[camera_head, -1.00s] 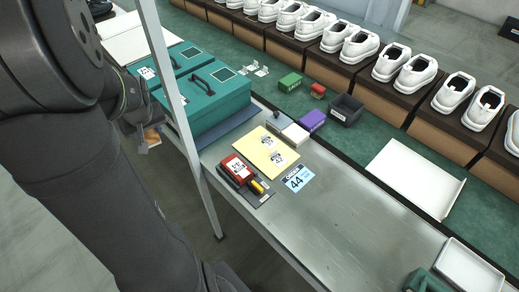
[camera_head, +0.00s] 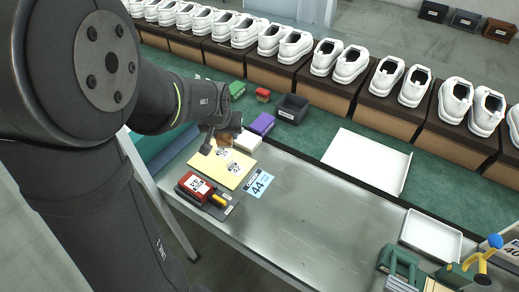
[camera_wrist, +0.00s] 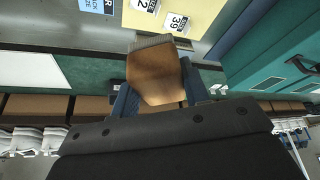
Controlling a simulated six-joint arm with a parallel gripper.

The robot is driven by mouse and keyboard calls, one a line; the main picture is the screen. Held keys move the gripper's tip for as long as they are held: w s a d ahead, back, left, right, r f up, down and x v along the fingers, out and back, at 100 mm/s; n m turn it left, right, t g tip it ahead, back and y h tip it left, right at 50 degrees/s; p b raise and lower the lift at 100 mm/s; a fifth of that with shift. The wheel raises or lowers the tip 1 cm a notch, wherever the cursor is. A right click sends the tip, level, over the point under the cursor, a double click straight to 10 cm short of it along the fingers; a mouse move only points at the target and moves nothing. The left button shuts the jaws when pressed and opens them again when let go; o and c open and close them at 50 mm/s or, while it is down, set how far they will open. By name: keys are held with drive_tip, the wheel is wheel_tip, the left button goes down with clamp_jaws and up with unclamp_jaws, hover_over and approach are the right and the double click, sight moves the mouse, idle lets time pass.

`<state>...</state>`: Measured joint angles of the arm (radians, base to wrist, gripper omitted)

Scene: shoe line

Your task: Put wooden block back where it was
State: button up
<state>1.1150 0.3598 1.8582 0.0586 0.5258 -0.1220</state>
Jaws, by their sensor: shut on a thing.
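The wooden block is a brown, blocky piece. In the wrist view the wooden block (camera_wrist: 157,76) sits between the two fingers of my gripper (camera_wrist: 160,95), which is shut on it. In the head view my gripper (camera_head: 219,139) holds the block above the bench, near the yellow sheet (camera_head: 232,177) and the white block (camera_head: 246,141). The block is small and partly hidden by the gripper there. Whether it touches anything below cannot be told.
A red device (camera_head: 194,186) lies in front, beside a blue size card (camera_head: 259,184). A white tray (camera_head: 366,162) lies right. The middle bench (camera_head: 310,205) is clear.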

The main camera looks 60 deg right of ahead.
drive_tip(key=s+d+f+m+g, duration=0.1)
drive_tip(key=s+d+f+m, duration=0.25)
drive_tip(key=s+d, duration=0.4)
drive_tip(key=s+d+f+m+g, duration=0.1)
drive_tip(key=s+d+f+m, duration=0.25)
drive_tip(key=s, duration=0.75)
hover_over(274, 156)
drive_tip(key=a, duration=0.1)
drive_tip(key=shift+n+h, duration=0.3)
drive_tip(key=shift+n, duration=0.1)
drive_tip(key=f, duration=0.7)
drive_tip(key=shift+s+a, duration=0.15)
drive_tip(key=shift+a, duration=0.05)
drive_tip(key=shift+f, duration=2.1)
drive_tip(key=shift+f, duration=0.1)
drive_tip(key=o, duration=0.6)
drive_tip(key=shift+f, duration=0.1)
drive_tip(key=shift+c, duration=0.2)
drive_tip(key=o, duration=0.4)
